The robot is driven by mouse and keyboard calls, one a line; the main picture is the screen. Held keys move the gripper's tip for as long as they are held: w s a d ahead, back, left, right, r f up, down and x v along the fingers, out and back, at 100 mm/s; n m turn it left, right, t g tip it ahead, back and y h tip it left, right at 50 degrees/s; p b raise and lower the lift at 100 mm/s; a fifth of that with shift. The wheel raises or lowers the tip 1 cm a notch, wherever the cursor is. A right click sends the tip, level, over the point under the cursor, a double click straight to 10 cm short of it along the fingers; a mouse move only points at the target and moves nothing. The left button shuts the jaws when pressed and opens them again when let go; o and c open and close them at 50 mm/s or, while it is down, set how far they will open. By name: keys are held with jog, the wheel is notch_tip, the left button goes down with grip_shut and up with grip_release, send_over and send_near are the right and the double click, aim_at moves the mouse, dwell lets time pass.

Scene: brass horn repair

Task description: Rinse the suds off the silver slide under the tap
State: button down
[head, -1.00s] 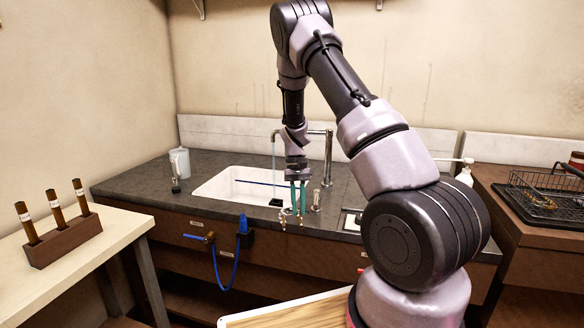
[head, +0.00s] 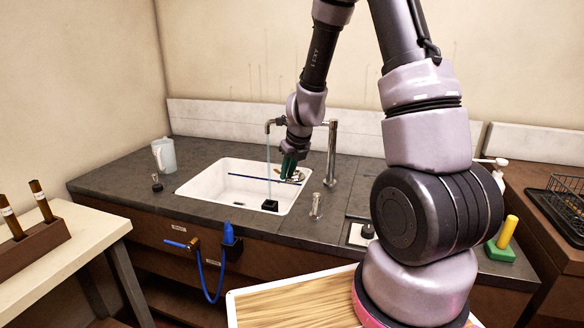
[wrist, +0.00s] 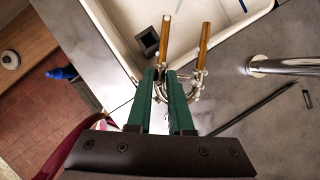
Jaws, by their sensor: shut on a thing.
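My gripper (head: 288,170) has green fingers and is over the back right part of the white sink (head: 200,187). In the wrist view the fingers (wrist: 164,78) are shut on the slide (wrist: 203,47), which has two brass-coloured tubes and silver curved parts. The tap (head: 331,150) stands behind the sink to the right. A thin pale-blue stream (head: 268,150) falls from its spout, left of my gripper and apart from it.
A mug (head: 164,155) is at the left. The counter left of the sink is mostly clear.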

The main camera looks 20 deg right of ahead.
jog(key=shift+d+r+m, duration=0.15)
jog(key=shift+d+m, duration=0.05)
jog(key=shift+m, duration=0.3)
jog(key=shift+w, duration=0.25)
jog(key=w+a+f, duration=0.1)
jog(key=w+a, duration=0.1)
jog(key=w, duration=0.4)
jog(key=w+a+f, duration=0.1)
jog(key=w, duration=0.6)
jog(key=shift+a+f, duration=0.4)
jog(key=shift+w+d, duration=0.1)
jog(key=shift+d, duration=0.1)
jog(key=shift+w+d, duration=0.1)
jog(key=shift+d, duration=0.3)
jog(key=shift+a, duration=0.15)
jog(key=shift+a, duration=0.45)
